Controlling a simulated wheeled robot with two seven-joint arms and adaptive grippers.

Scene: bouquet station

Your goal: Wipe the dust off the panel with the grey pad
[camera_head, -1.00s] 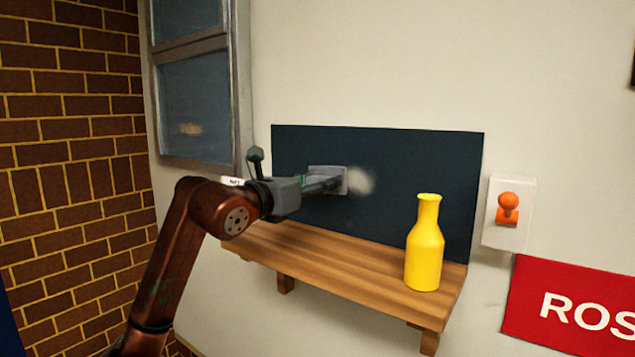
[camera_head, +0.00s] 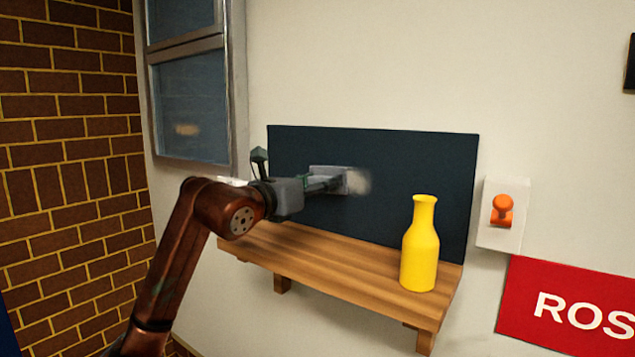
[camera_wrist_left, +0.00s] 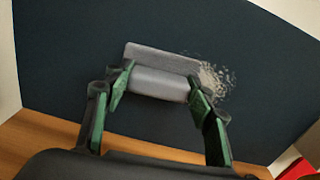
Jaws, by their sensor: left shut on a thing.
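The dark blue panel (camera_head: 420,160) stands upright against the wall behind the shelf. My left gripper (camera_head: 328,184) is in front of it, shut on the grey pad (camera_head: 345,180). In the left wrist view the grey pad (camera_wrist_left: 160,82) sits between the green fingers of the left gripper (camera_wrist_left: 160,92), its flat face at or against the panel (camera_wrist_left: 90,50); exact contact is hard to tell. A pale dust patch (camera_head: 361,182) shows just right of the pad. In the wrist view the dust (camera_wrist_left: 215,80) is speckled at the pad's right end. My right gripper is not in view.
A wooden shelf (camera_head: 330,264) runs below the panel. A yellow bottle (camera_head: 420,250) stands at its right end, in front of the panel. An orange switch (camera_head: 502,210) is on the wall to the right, above a red sign (camera_head: 570,305). A metal-framed window (camera_head: 190,105) is at left.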

